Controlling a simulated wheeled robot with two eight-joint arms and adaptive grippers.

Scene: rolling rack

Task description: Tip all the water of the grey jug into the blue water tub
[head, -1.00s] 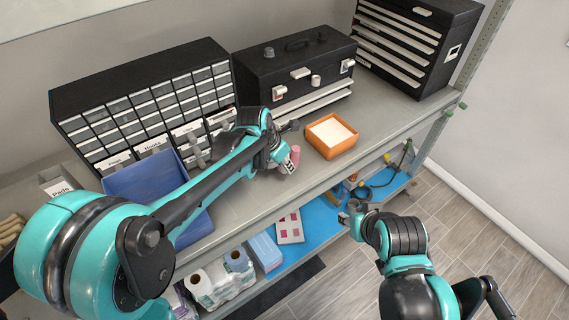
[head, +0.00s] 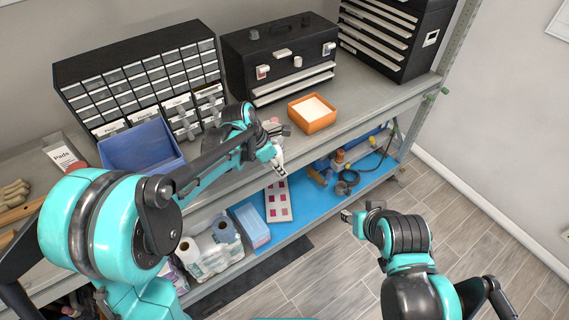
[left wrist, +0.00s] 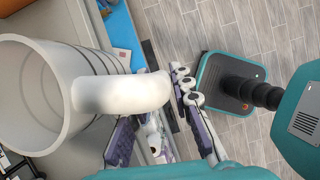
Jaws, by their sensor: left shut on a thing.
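The grey jug (left wrist: 45,100) is large and close in the left wrist view, with its open mouth towards the camera and its pale handle (left wrist: 120,93) pointing right. My left gripper (left wrist: 160,135) is shut on the jug at the handle side. In the head view my left gripper (head: 277,160) is at the worktop's front edge, and the arm largely hides the jug. No water surface can be made out in the jug. The blue tub (head: 140,150) stands open on the worktop, left of my left gripper. My right gripper (head: 350,216) is in front of the rack; its jaws are unclear.
An orange box (head: 314,124) stands on the worktop (head: 345,105). Behind are a drawer cabinet (head: 140,75), a black toolbox (head: 275,50) and a black drawer chest (head: 400,35). The lower shelf holds paper rolls (head: 210,250), a blue box (head: 252,228) and a coiled cable.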

